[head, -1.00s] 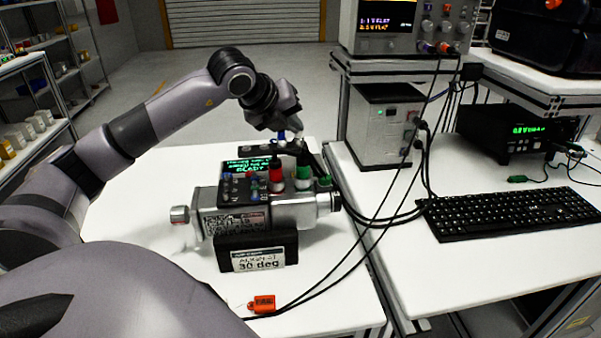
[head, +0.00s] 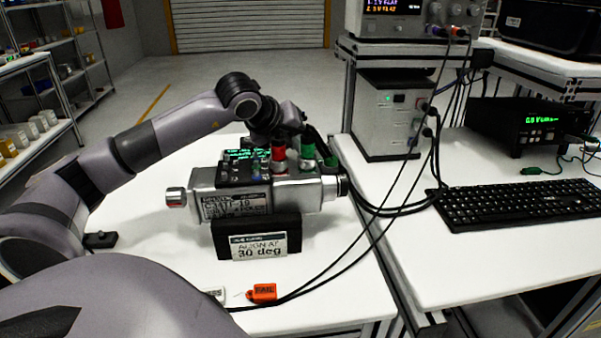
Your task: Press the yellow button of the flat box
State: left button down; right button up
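A dark flat box (head: 240,173) with small knobs or buttons and a screen of green text (head: 247,154) shows at the silver servo motor (head: 255,196). I cannot make out a yellow button; the box is partly covered. My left arm comes in from the left, and its gripper (head: 290,137) points down at the back of the box, near the red and green connectors (head: 307,153). Its fingertips are largely hidden in dark clutter, so I cannot tell their opening or whether they touch the box. My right gripper is not in view.
An orange tag (head: 262,292) and black cables (head: 375,235) lie at the front and right. A keyboard (head: 520,208) is on the right bench. The table's left part is mostly clear.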

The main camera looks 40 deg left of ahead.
pick_arm(q)
jog(key=shift+f, duration=0.55)
dwell(1.6)
jog(key=shift+f+b, duration=0.35)
jog(key=shift+b, duration=0.4)
jog(key=shift+f+b, duration=0.5)
jog(key=shift+b, duration=0.1)
dwell(0.3)
dwell(0.4)
jog(key=shift+r+p, duration=0.55)
jog(key=shift+r, duration=0.3)
